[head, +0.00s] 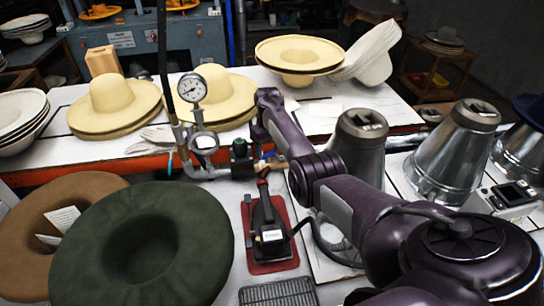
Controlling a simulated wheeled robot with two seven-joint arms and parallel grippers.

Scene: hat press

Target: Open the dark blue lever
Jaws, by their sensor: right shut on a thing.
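My right arm comes in from the lower right. Its gripper (268,163) is small in the picture, at the valve on the metal pipe. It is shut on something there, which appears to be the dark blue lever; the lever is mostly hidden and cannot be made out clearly. The dark valve body (240,150) is just left of the gripper, at the end of the pipe (203,173). My left gripper is not in view.
A pressure gauge (193,88) stands on the pipe. A dark green hat (200,245) and a brown hat (85,190) lie at left. Metal hat blocks (450,160) stand at right.

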